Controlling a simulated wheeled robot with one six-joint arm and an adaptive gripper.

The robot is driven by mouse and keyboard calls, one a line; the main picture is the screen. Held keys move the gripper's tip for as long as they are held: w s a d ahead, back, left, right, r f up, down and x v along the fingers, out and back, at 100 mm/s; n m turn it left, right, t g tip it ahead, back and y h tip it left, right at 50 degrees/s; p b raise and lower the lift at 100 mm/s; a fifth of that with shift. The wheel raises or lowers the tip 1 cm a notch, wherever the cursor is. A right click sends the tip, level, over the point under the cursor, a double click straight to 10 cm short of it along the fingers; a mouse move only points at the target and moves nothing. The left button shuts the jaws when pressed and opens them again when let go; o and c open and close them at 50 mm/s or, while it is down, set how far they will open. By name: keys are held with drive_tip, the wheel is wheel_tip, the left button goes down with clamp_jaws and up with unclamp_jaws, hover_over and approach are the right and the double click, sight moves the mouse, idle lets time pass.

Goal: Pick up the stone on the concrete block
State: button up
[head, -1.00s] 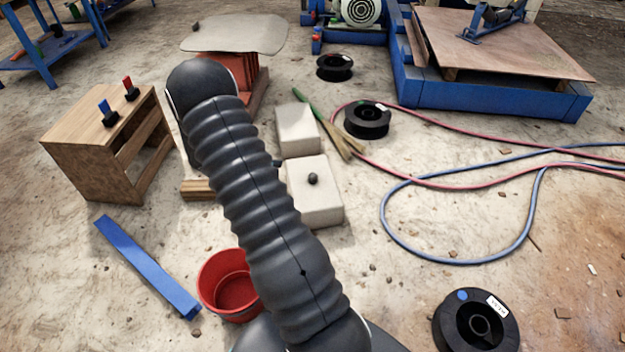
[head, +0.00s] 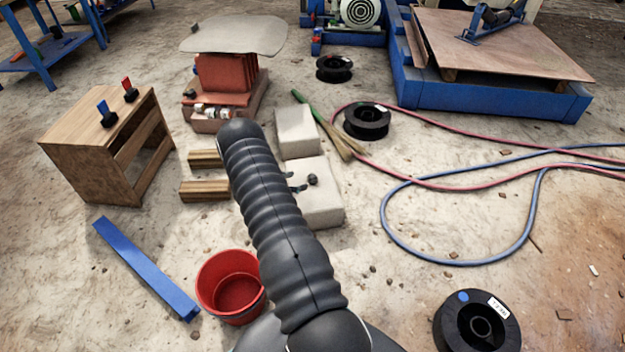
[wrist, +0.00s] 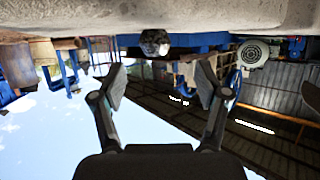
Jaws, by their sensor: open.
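The dark, roundish stone (head: 312,180) sits on the pale top of the nearer concrete block (head: 322,210). In the wrist view, which is upside down, the stone (wrist: 154,42) shows against the block's surface (wrist: 150,18). My gripper (wrist: 161,80) is open and empty, with its two fingers spread. The stone appears beyond the fingertips, between them sideways. The rest of my gripper is hidden by the arm.
A second pale block (head: 297,132) stands just behind. Wooden beams (head: 204,190) lie left of my arm, and a red bucket (head: 225,282) stands in front. A green-handled broom (head: 325,125) and a black spool (head: 367,121) lie behind right. Hoses (head: 450,262) curve across the floor at right.

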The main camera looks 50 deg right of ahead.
sight(310, 177)
drive_tip(key=shift+s+x, duration=0.2)
drive_tip(key=shift+x, duration=1.5)
drive_tip(key=shift+s+x, duration=0.2)
drive_tip(key=shift+x, duration=1.45)
drive_tip(key=shift+r, duration=0.25)
drive_tip(key=c, duration=1.3)
